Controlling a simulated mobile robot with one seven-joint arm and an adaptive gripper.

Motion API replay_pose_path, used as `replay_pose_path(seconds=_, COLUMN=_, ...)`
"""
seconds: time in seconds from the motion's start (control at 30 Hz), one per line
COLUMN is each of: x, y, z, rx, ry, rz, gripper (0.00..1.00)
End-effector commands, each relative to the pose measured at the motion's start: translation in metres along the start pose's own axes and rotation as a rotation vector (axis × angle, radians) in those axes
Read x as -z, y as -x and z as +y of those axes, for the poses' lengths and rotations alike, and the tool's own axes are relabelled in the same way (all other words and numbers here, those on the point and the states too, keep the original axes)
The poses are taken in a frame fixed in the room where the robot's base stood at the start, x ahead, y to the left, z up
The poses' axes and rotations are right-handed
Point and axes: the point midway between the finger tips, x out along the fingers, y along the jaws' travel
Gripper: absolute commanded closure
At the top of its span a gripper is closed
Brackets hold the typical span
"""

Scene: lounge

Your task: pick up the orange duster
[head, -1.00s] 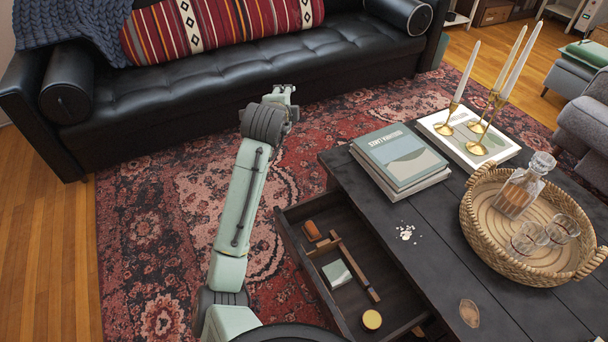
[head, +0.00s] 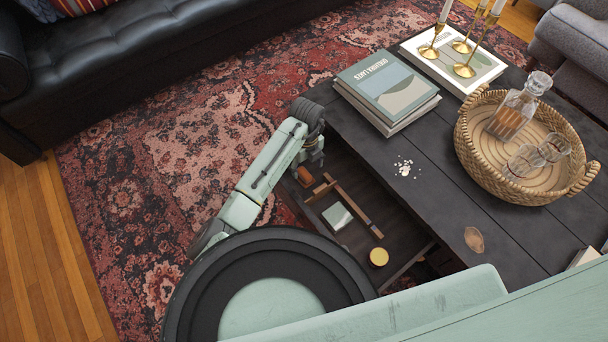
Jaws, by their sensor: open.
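A small orange block-like thing (head: 305,176), which looks like the orange duster, lies in the far left corner of the open drawer (head: 398,243) of the dark coffee table (head: 440,190). My arm reaches over the drawer's left side. My gripper (head: 317,160) points down just above and slightly right of the orange thing, at the drawer's far end. It looks open and empty. Its fingertips are small and partly hidden by the wrist, so I cannot tell how high they are above the drawer floor.
The drawer also holds a wooden divider (head: 355,208), a pale box (head: 337,216) and a round yellow-lidded tin (head: 378,257). Books (head: 386,85), a wicker tray (head: 470,150) with a decanter, brass candlesticks (head: 465,70) and white crumbs (head: 403,168) are on the tabletop. A black sofa (head: 130,60) stands behind.

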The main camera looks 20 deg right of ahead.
Motion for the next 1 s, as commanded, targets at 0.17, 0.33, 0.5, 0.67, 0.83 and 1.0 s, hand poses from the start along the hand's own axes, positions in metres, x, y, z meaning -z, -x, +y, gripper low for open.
replay_pose_path(seconds=0.17, x=0.002, y=-0.018, z=0.003, rx=-0.001, ry=0.002, rz=0.002, gripper=0.38)
replay_pose_path(seconds=0.33, x=0.003, y=-0.044, z=0.005, rx=0.0, ry=0.002, rz=0.001, gripper=0.38)
replay_pose_path(seconds=0.5, x=0.002, y=-0.053, z=0.005, rx=0.001, ry=0.002, rz=-0.001, gripper=0.38)
replay_pose_path(seconds=0.67, x=0.002, y=-0.053, z=0.005, rx=0.001, ry=0.001, rz=-0.002, gripper=0.38)
replay_pose_path(seconds=0.83, x=0.002, y=-0.053, z=0.005, rx=0.001, ry=0.001, rz=-0.002, gripper=0.48)
replay_pose_path(seconds=1.0, x=0.002, y=-0.053, z=0.005, rx=0.001, ry=0.001, rz=-0.002, gripper=0.6)
